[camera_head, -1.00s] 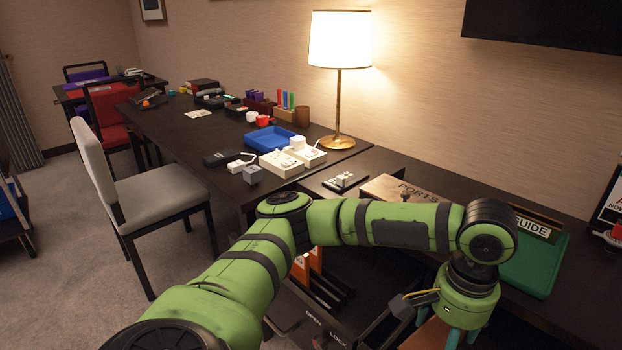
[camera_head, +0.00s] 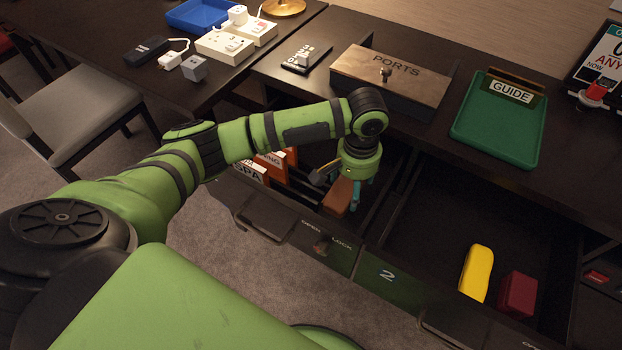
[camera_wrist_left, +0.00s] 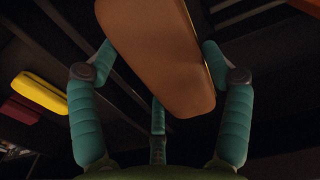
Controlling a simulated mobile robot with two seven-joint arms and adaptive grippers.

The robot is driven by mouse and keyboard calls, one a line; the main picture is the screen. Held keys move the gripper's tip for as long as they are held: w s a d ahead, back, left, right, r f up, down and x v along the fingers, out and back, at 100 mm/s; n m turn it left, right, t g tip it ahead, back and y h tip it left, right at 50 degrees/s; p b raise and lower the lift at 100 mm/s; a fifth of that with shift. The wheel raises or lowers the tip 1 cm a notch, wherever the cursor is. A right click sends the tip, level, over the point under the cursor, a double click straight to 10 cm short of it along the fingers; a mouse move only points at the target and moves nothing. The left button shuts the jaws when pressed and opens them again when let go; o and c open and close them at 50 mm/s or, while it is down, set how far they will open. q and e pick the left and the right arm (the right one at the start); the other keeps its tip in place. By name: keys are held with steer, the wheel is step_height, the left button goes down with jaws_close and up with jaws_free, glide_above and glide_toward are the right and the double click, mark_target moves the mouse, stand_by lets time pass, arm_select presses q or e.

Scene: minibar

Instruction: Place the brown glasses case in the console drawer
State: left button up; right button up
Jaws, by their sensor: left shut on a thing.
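My left gripper (camera_head: 350,190) is shut on the brown glasses case (camera_head: 338,198), which hangs below it, tilted. In the left wrist view the case (camera_wrist_left: 165,50) sits between the teal fingers of the gripper (camera_wrist_left: 160,62). The case is over the open left drawer, near its right side, to the right of the folders. I cannot tell whether it touches the drawer floor. The open right drawer (camera_head: 440,230), with a "2" label on its front, holds a yellow case (camera_head: 476,272) and a dark red case (camera_head: 517,295). My right gripper is not in view.
Orange folders (camera_head: 277,160), one labelled SPA, stand in the left drawer. On the desk above are a wooden PORTS box (camera_head: 390,85) and a green GUIDE tray (camera_head: 495,130). The right drawer's back and left floor are bare.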

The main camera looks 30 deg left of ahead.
arm_select(q)
step_height(320, 180, down, 7)
steer(key=shift+f+b, duration=0.15)
steer(key=shift+b, duration=0.45)
steer(key=shift+a+f+b, duration=0.1)
steer(key=shift+f+b, duration=0.25)
steer(key=shift+f, duration=1.25)
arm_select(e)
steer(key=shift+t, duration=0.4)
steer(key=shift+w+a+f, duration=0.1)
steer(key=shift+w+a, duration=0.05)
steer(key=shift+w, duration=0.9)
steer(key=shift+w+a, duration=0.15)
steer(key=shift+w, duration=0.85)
arm_select(q)
steer(key=shift+f, duration=0.1)
steer(key=o, duration=1.2)
steer(key=shift+c, duration=0.2)
step_height(320, 180, up, 3)
steer(key=shift+r+p, duration=0.15)
steer(key=shift+p, duration=0.3)
step_height(320, 180, up, 9)
steer(key=shift+p, duration=0.8)
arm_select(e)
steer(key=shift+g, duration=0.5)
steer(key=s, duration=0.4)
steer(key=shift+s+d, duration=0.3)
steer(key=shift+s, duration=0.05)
